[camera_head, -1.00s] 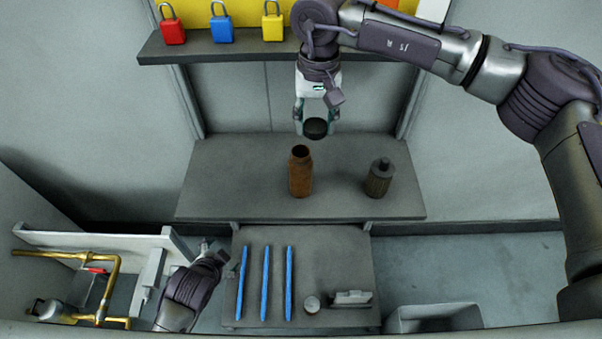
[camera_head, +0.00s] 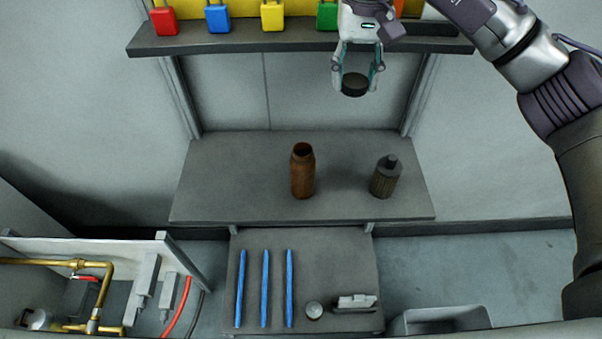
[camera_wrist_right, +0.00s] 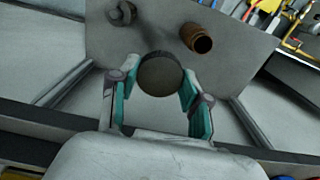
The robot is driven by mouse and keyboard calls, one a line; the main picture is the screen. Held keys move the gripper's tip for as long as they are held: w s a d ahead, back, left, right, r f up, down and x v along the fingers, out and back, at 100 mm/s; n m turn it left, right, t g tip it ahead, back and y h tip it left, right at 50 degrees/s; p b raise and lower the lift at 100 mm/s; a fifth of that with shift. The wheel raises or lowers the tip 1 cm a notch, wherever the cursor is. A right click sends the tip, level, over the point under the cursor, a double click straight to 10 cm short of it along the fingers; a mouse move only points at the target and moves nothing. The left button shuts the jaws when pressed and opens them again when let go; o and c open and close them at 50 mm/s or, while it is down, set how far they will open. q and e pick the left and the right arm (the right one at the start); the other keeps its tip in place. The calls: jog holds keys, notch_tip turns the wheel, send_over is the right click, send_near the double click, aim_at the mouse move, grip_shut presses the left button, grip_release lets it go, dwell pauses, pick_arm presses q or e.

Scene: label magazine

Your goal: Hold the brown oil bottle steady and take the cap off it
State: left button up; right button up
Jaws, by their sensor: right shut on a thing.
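The brown oil bottle (camera_head: 302,174) stands upright on the grey shelf (camera_head: 240,200), with its mouth open and dark. It also shows in the right wrist view (camera_wrist_right: 197,38). My right gripper (camera_head: 356,86) is shut on the round black cap (camera_head: 355,86), above and behind the bottle, to its right and well clear of it. In the right wrist view the cap (camera_wrist_right: 160,75) sits between the two teal-padded fingers. My left gripper does not show now.
A dark ribbed bottle (camera_head: 385,177) stands to the right on the same shelf. Several padlocks, among them a blue one (camera_head: 217,18), are on the upper ledge. Blue rods (camera_head: 265,288) lie on the lower table. Brass pipes (camera_head: 106,282) are at lower left.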

aim_at(339, 183)
jog(key=shift+d, duration=0.15)
jog(key=shift+f, duration=0.3)
notch_tip(339, 183, down, 27)
jog(key=shift+r+p, duration=0.2)
jog(key=shift+p, duration=0.75)
jog(key=shift+f, duration=0.3)
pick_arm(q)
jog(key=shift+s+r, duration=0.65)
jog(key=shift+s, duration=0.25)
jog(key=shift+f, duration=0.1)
pick_arm(e)
jog(key=shift+f, duration=0.15)
jog(key=o, duration=1.3)
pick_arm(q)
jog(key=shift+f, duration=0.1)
